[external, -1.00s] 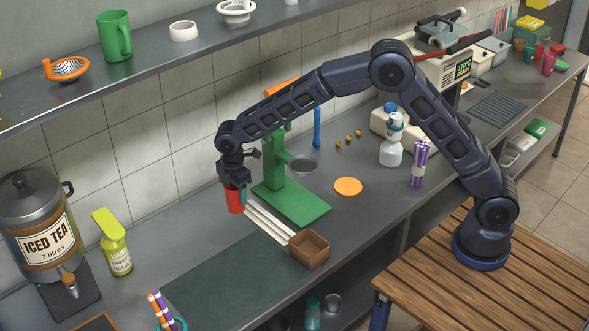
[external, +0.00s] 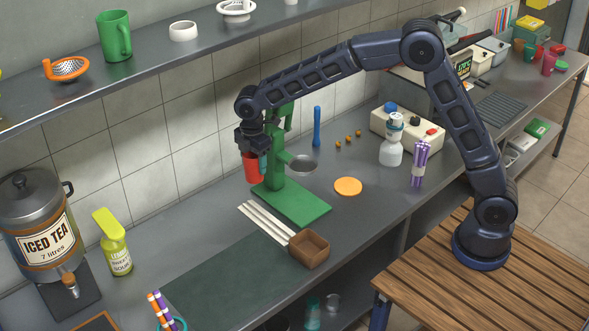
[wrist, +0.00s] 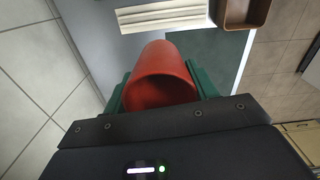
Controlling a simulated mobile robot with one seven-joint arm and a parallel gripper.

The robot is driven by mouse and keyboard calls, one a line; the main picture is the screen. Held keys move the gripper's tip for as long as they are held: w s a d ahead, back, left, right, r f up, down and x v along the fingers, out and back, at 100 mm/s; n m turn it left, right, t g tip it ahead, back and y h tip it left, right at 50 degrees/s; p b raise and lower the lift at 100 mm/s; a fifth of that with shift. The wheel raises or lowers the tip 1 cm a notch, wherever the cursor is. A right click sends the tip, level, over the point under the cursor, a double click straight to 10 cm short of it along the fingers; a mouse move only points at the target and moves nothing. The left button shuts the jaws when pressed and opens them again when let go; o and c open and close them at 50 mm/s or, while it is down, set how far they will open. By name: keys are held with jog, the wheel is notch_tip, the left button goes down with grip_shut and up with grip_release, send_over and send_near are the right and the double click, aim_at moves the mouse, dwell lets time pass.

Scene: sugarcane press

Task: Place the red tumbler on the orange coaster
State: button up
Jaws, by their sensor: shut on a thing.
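The red tumbler (external: 253,168) is held by my gripper (external: 260,158) above the counter, beside the green press stand on its left. In the wrist view the tumbler (wrist: 162,75) sits between the two green finger pads, its open mouth facing the camera. My gripper (wrist: 160,92) is shut on it. The orange coaster (external: 348,187) lies flat on the counter to the right of the green stand, with nothing on it. The coaster does not show in the wrist view.
The green press stand (external: 290,203) stands between the tumbler and the coaster. A blue upright rod (external: 317,127), a white bottle (external: 391,152) and purple sticks (external: 419,165) are around the coaster. White strips (external: 265,222) and a brown box (external: 309,250) lie in front.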

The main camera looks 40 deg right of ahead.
jog(key=s+d+r+n, duration=0.1)
jog(key=s+d, duration=0.4)
jog(key=d, duration=0.5)
jog(key=s+d+r, duration=0.1)
jog(key=s+d, duration=0.3)
jog(key=d, duration=0.6)
jog(key=m, duration=0.2)
send_over(348, 186)
notch_tip(348, 186, down, 2)
notch_tip(348, 186, down, 19)
jog(key=shift+d+f, duration=0.1)
jog(key=shift+f, duration=0.1)
jog(key=shift+f, duration=0.15)
jog(key=o, duration=1)
